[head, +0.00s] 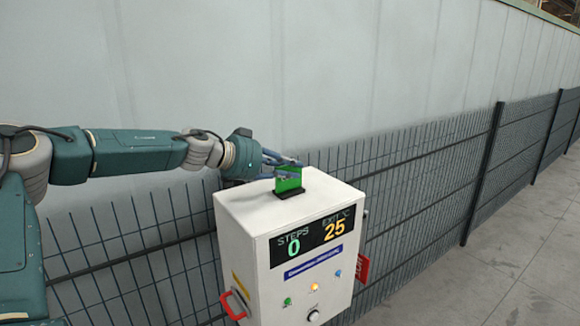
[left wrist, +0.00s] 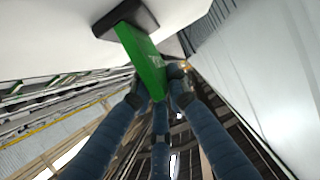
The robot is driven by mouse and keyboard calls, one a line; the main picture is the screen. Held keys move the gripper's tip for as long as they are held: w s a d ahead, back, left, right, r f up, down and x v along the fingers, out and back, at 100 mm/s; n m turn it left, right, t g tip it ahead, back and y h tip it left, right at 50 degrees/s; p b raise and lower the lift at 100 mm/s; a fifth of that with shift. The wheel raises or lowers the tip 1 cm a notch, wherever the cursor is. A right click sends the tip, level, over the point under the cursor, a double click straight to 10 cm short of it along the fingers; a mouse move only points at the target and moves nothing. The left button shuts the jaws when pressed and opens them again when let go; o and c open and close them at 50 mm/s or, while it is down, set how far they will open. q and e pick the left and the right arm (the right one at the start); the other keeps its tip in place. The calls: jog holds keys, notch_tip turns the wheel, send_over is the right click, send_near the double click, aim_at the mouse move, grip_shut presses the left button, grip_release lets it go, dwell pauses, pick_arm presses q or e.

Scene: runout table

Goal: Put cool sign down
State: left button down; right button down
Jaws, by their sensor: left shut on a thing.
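The green sign (head: 288,180) stands upright on a black base (head: 289,194) at the top of the white cabinet (head: 240,205). The base looks to be on or very close to the cabinet top. My left gripper (head: 294,165) comes in from the left and is shut on the sign's upper part. In the left wrist view the fingers (left wrist: 158,88) close around the green sign (left wrist: 143,62), and its black base (left wrist: 125,18) is against the white surface. Lettering on the sign is too small to read surely. My right gripper is not in view.
The cabinet front has a display (head: 312,238) reading STEPS 0 and EXIT 25, with lights and a knob below. A red handle (head: 230,304) is at its left, a red sign (head: 363,268) at its right side. A dark mesh fence (head: 420,185) runs behind.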

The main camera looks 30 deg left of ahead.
pick_arm(q)
jog(key=shift+d, duration=0.1)
jog(key=c, duration=1.9)
grip_release()
jog(key=shift+s, duration=0.1)
jog(key=shift+o, duration=1.1)
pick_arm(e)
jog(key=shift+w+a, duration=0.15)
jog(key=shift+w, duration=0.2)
